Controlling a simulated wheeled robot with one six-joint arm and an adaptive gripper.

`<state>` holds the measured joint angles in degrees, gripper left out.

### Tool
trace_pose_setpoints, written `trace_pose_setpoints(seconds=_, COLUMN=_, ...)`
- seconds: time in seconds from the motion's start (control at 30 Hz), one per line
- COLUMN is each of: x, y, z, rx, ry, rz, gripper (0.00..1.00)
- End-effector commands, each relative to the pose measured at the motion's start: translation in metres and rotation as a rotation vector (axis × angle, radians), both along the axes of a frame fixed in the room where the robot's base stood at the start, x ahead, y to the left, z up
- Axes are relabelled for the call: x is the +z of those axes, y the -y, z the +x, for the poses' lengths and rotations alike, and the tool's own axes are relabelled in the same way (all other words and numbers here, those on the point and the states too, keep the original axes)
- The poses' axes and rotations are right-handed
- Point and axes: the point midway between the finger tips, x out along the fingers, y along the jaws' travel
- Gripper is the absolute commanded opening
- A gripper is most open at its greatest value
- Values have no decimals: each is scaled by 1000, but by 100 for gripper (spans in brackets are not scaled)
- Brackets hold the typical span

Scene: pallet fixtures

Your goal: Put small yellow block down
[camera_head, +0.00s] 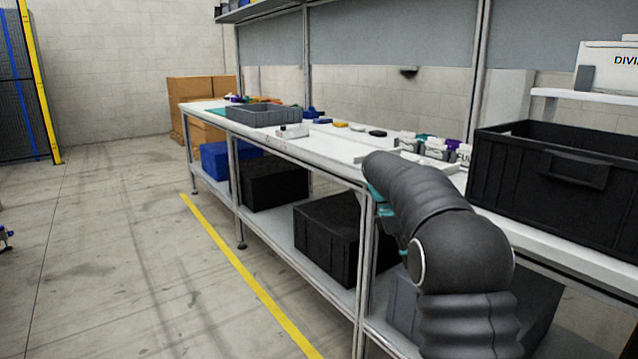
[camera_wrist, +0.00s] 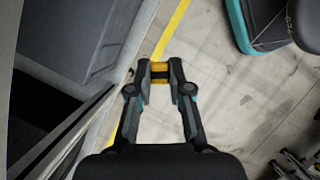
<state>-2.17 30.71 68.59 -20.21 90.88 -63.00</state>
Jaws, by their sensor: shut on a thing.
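In the wrist view, my gripper (camera_wrist: 160,83) is shut on a small yellow block (camera_wrist: 159,67). The block is between the two fingertips, with a dark band across its middle. Below it the wrist view shows the concrete floor, beside the bench.
On the bench are a grey tray (camera_head: 262,115), a yellow piece (camera_head: 340,124), a dark piece (camera_head: 377,133) and a large black crate (camera_head: 530,180) at the right. The floor at left is open, with a yellow line (camera_head: 250,280).

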Motion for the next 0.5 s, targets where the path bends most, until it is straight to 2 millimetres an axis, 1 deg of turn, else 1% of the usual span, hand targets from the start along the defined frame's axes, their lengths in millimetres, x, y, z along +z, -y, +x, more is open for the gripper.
trace_pose_setpoints(seconds=0.03, x=-21, y=-3, z=3, rx=-65, ry=-7, rz=-1, gripper=2)
trace_pose_setpoints(seconds=0.23, x=-100, y=-17, z=8, rx=-376, ry=-9, rz=-1, gripper=2)
trace_pose_setpoints(seconds=0.37, x=-152, y=-27, z=5, rx=-589, ry=-8, rz=-2, gripper=2)
trace_pose_setpoints(seconds=0.4, x=-167, y=-30, z=3, rx=-654, ry=-7, rz=-3, gripper=2)
trace_pose_setpoints(seconds=0.5, x=-206, y=-37, z=-3, rx=-812, ry=-7, rz=-3, gripper=2)
